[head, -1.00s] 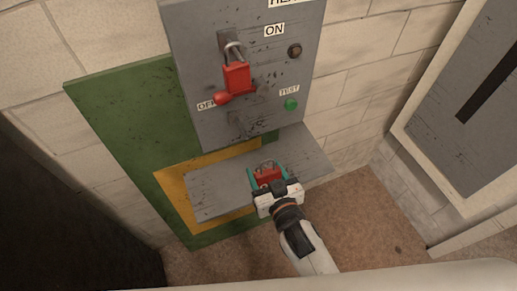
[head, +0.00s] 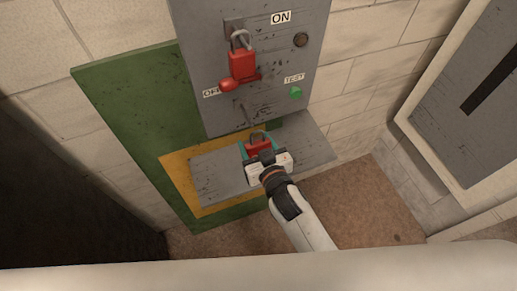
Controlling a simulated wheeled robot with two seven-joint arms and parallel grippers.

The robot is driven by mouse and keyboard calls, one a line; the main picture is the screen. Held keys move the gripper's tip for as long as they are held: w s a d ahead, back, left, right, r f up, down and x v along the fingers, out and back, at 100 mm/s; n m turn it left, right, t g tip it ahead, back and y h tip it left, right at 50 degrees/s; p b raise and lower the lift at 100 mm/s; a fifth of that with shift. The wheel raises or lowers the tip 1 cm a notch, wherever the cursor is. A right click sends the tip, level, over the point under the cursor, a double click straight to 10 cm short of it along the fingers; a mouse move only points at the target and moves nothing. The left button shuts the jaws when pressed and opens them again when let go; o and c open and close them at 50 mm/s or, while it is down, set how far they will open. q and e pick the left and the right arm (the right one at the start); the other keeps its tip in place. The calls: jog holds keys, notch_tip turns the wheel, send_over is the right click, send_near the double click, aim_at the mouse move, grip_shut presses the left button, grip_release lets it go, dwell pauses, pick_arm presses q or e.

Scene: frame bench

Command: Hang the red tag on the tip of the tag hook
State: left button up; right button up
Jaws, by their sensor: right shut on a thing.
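My right gripper (head: 258,152) is in front of the lower panel, over the grey shelf (head: 215,178). Its teal fingers are shut on a small red thing (head: 257,146) with a grey loop at its top; I take it to be the red tag, though its shape is partly hidden by the gripper. The loop is close below the panel's lower edge. A dark grey bit (head: 250,119) low on the panel, above the loop, may be the tag hook; it is too faint to be sure. The loop appears apart from it. My left gripper is out of view.
A green board (head: 120,100) stands behind.

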aim_at(241, 116)
jog(key=shift+r+b+x, duration=0.15)
jog(key=shift+b+x, duration=0.2)
jog(key=shift+x, duration=0.75)
jog(key=shift+r+b+x, duration=0.2)
jog(key=shift+b+x, duration=0.2)
jog(key=shift+x, duration=0.7)
jog(key=shift+r+b+x, duration=0.15)
jog(key=shift+b+x, duration=0.2)
jog(key=shift+x, duration=0.75)
jog(key=shift+w+a+f, duration=0.1)
jog(key=shift+w+f, duration=0.1)
jog(key=shift+w, duration=0.2)
jog(key=shift+b, duration=0.3)
jog(key=shift+s+f, duration=0.1)
jog(key=shift+f, duration=0.1)
jog(key=shift+w+a+f, duration=0.15)
jog(key=shift+w+f, duration=0.05)
jog(key=shift+w, duration=0.2)
jog(key=o, duration=0.5)
jog(key=shift+w, duration=0.15)
jog(key=o, duration=0.6)
jog(key=shift+r, duration=0.15)
jog(key=shift+c, duration=0.2)
